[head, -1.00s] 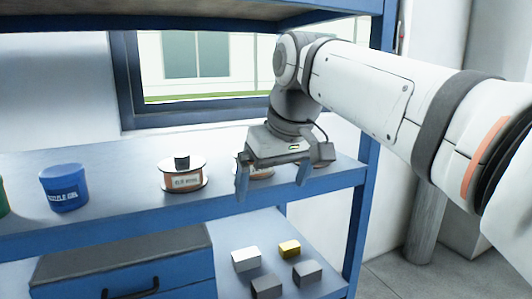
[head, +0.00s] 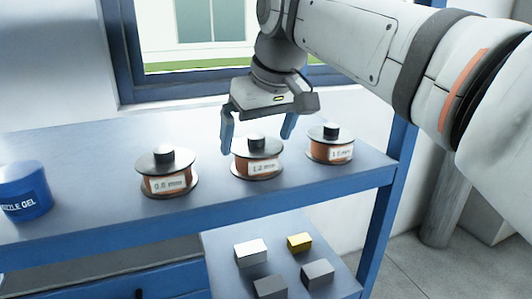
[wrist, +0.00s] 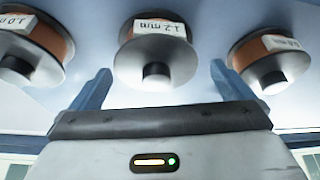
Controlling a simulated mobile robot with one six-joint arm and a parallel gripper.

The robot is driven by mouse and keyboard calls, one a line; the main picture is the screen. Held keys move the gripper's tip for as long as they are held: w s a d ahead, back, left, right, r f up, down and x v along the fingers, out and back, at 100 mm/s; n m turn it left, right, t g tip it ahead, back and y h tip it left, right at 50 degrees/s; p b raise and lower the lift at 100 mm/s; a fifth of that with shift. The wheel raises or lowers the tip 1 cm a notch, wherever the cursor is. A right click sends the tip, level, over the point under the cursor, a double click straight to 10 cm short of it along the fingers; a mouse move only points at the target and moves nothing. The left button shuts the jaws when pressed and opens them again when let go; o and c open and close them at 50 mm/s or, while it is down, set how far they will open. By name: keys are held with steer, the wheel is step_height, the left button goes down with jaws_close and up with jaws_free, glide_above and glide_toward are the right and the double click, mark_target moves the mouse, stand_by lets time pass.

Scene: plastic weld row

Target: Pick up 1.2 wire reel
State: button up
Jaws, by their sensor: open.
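The 1.2 mm wire reel (head: 257,160) stands upright on the blue shelf, the middle one of three reels, with copper-coloured wire, grey flanges, a dark and white top knob and a white label. In the wrist view the 1.2 mm reel (wrist: 156,58) lies between the fingers' directions, beyond their tips. My gripper (head: 258,140) is open, with blue fingers pointing down, just above and around the top of this reel in the head view. Nothing is held. The fingers also show in the wrist view (wrist: 162,72).
The 0.8 mm reel (head: 166,175) stands to the left and another reel (head: 330,145), label about 1.0 mm, close to the right. A blue nozzle gel tub (head: 25,190) is at far left. Small blocks (head: 252,253) lie on a lower surface. A window frame is behind.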

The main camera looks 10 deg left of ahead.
mark_target(259, 138)
steer(key=x, duration=0.4)
steer(key=shift+w+f, duration=0.25)
steer(key=shift+f, duration=0.1)
steer(key=c, duration=1.4)
steer(key=shift+r+p, duration=0.1)
steer(key=shift+p, duration=0.2)
steer(key=shift+c, duration=0.4)
steer(key=shift+r, duration=0.15)
